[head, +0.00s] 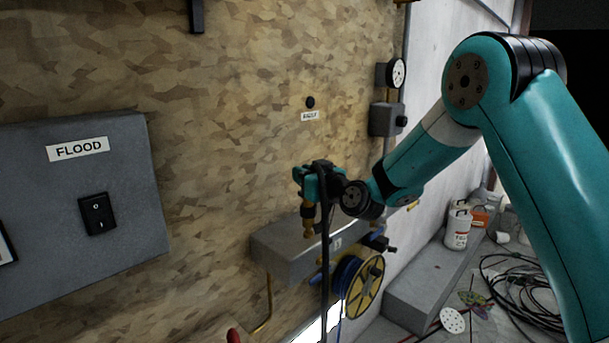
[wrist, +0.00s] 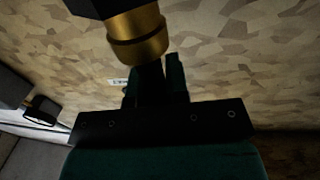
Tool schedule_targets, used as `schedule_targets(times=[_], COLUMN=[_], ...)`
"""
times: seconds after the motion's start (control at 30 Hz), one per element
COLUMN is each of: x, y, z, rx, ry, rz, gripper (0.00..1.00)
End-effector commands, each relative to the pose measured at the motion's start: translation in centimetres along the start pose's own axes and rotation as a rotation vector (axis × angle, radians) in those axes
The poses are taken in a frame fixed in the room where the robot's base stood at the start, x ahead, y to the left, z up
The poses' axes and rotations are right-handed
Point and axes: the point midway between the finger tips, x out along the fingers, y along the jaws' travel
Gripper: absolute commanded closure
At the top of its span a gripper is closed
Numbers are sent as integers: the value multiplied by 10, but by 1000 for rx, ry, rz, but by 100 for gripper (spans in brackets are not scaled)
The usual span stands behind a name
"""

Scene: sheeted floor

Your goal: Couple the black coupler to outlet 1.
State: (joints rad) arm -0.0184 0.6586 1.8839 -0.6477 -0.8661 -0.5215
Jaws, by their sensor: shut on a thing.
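My gripper (head: 318,182) is shut on the black coupler, above the grey wall box. The coupler's brass end (head: 308,216) points down in the head view, and a dark hose hangs beside it. In the wrist view the coupler's brass collar (wrist: 138,38) and black body fill the top, close in front of my gripper (wrist: 154,82). The grey box (head: 290,248) carries a small label that seems to read 1 (head: 337,242). The coupler looks apart from the box. The mouth of outlet 1 is not clearly visible.
A grey panel marked FLOOD (head: 80,205) with a black switch (head: 97,213) is at left. A yellow reel (head: 365,288) with blue hose hangs below the box. A gauge (head: 397,73) is higher up.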

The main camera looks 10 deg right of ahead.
Motion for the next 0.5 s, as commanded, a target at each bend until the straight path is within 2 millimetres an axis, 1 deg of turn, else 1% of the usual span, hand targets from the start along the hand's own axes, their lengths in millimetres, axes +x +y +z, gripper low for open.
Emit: schedule_targets(times=[0.5], x=[0], y=[0], z=[13], rx=[0], ry=[1], rz=[0], gripper=[100])
